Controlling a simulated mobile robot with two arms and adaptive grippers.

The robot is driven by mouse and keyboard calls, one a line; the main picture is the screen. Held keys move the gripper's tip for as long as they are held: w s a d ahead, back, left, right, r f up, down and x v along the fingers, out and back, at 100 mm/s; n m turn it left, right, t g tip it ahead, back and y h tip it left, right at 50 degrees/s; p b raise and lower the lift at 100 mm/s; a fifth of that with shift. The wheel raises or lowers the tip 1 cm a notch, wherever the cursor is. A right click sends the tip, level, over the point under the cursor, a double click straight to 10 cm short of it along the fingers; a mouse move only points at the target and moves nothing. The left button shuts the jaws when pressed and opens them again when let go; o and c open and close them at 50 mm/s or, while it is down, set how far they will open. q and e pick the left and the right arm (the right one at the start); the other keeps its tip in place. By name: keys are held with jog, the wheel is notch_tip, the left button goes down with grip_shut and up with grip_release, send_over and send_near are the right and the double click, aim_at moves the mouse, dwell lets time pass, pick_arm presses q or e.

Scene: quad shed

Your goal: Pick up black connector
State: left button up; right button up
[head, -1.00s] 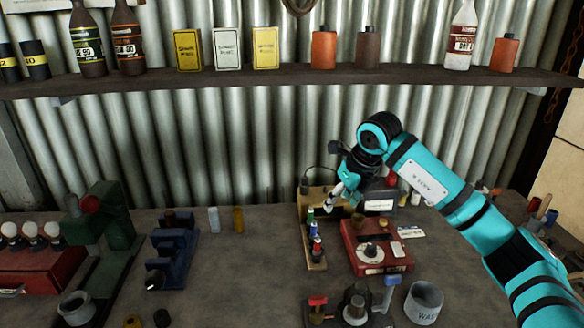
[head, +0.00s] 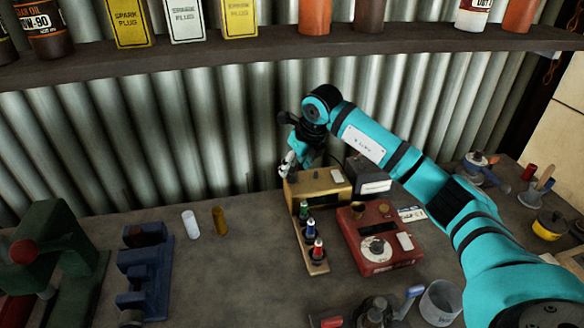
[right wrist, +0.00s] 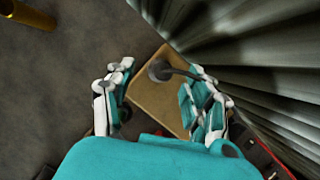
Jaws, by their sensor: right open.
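The black connector (right wrist: 159,70) sits at one end of a tan box, with a dark cable running from it, in the right wrist view. In the head view my right gripper hides it. My right gripper (right wrist: 160,88) is open, its two fingers on either side of the connector in the picture, with nothing between them that I can see held. In the head view the right gripper (head: 288,168) is at the left back end of the tan box (head: 322,188). I cannot tell its exact height above the connector. My left gripper is not in view.
A red device (head: 376,250) and a wooden rack (head: 313,262) with small coloured-top bottles stand in front of the box. A corrugated wall (head: 200,140) rises close behind. A shelf (head: 290,56) runs above. Bare bench (head: 235,270) lies to the left.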

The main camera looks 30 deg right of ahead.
jog(key=shift+x, duration=1.1)
jog(key=shift+w+f, duration=0.15)
jog(key=c, duration=1.1)
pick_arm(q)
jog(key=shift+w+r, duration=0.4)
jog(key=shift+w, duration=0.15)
pick_arm(e)
jog(key=shift+o, duration=0.2)
jog(key=shift+r, duration=0.55)
notch_tip(320, 180, up, 2)
jog(key=shift+r+b, duration=0.15)
jog(key=shift+b, duration=0.7)
pick_arm(q)
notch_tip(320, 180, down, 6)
jog(key=b, duration=0.4)
pick_arm(e)
jog(key=s+a+r, duration=0.1)
jog(key=s+a, duration=0.2)
jog(key=s, duration=0.4)
jog(key=s+a, duration=0.3)
jog(key=s, duration=0.4)
jog(key=shift+s+a+r, duration=0.25)
jog(key=shift+a+r, duration=0.1)
jog(key=shift+a, duration=0.05)
